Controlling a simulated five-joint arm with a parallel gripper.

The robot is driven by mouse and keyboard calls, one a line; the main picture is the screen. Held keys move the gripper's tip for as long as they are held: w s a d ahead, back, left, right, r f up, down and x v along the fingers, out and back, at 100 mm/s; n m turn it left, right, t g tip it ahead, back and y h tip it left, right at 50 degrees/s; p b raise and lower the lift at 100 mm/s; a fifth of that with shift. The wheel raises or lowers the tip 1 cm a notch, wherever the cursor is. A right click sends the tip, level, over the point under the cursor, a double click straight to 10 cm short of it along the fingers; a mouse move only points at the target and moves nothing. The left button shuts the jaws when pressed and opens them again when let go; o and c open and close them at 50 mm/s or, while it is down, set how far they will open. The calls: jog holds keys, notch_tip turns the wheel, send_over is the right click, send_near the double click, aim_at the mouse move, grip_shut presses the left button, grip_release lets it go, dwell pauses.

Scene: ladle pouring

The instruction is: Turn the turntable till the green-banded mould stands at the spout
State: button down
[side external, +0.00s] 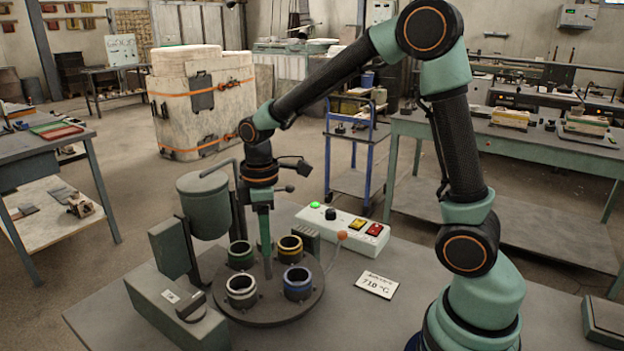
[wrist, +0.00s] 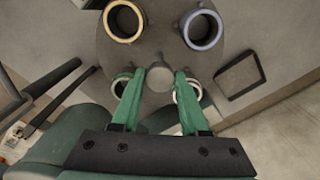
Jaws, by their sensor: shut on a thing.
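The round dark turntable (side external: 268,309) carries several moulds. The green-banded mould (side external: 241,262) stands at its back left, nearest the green-grey ladle pot (side external: 205,210). The yellow-banded mould (side external: 290,256) is at back right, the blue-banded one (side external: 298,292) at front right and the white-banded one (side external: 241,299) at front left. My gripper (wrist: 159,73) points down at the turntable's middle, its fingers shut on the round centre hub (wrist: 160,80). In the wrist view the green-banded mould (wrist: 119,86) is partly behind the left finger. The spout cannot be made out clearly.
A grey box unit (side external: 160,312) stands left of the turntable. Behind right are a control box (side external: 345,230) with a lit green lamp, an orange-knobbed lever (side external: 341,236) and a 710 °C card (side external: 376,285). The bench front right of the card is clear.

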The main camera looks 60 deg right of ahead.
jog(key=shift+r, duration=0.1)
jog(key=shift+c, duration=2.1)
grip_release()
notch_tip(320, 180, up, 12)
jog(key=s+d+f+m+t, duration=0.1)
jog(key=s+m+t, duration=0.4)
jog(key=s+m, duration=0.4)
jog(key=shift+s+t, duration=0.3)
jog(key=shift+s, duration=0.2)
